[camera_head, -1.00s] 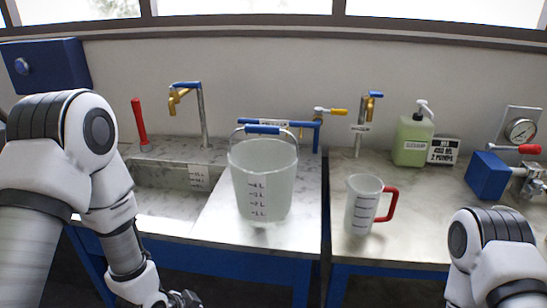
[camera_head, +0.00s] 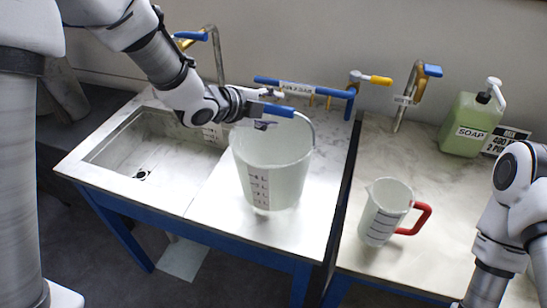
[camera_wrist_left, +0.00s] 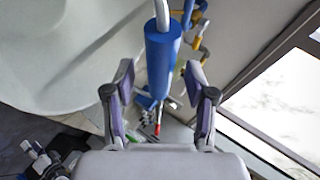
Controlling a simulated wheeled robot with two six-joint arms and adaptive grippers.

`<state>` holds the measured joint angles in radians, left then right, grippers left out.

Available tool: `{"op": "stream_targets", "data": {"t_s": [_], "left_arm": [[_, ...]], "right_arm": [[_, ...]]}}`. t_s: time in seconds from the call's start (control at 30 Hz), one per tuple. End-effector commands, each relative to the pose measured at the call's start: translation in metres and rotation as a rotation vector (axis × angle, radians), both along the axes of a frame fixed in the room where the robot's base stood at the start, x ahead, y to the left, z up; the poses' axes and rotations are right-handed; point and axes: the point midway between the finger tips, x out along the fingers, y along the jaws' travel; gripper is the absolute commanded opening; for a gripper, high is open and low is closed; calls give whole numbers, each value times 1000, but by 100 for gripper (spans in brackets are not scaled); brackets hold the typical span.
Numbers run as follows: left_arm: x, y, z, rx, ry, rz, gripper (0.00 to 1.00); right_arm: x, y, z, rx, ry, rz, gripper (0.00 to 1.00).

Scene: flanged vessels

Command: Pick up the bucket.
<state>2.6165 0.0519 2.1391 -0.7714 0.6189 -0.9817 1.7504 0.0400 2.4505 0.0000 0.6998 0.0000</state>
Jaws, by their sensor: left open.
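The bucket (camera_head: 272,170) is a translucent white pail with a printed scale, upright on the counter right of the sink. Its wire handle stands raised and has a blue grip (camera_head: 285,110). My left gripper (camera_head: 266,108) is at the left end of this grip, above the bucket's rim. In the left wrist view the blue grip (camera_wrist_left: 162,58) lies between the two open fingers, with a gap on each side. The fingers are apart and not closed on it. My right arm shows at the right edge, but its gripper is out of view.
A measuring jug (camera_head: 384,212) with a red handle stands right of the bucket, across a gap between counters. A soap bottle (camera_head: 468,125) is behind it. The sink (camera_head: 150,150) lies left. Taps and a blue pipe (camera_head: 300,88) are behind the bucket.

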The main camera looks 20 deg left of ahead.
Motion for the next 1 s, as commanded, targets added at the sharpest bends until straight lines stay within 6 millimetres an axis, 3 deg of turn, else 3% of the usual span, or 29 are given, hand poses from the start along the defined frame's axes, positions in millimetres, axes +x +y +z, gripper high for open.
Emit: {"op": "stream_targets", "data": {"t_s": [0.27,0.3,0.43,0.47,1.0], "left_arm": [[10,-5,-7,-2,-1,1,56],[10,-5,-7,-2,-1,1,52],[10,-5,-7,-2,0,1,6],[10,-5,-7,-2,0,1,0],[12,-6,2,-1,2,4,0]], "right_arm": [[0,0,3,0,0,0,40],[0,0,3,0,0,0,40],[0,0,3,0,0,0,40],[0,0,3,0,0,0,40],[0,0,12,0,0,0,40]]}}
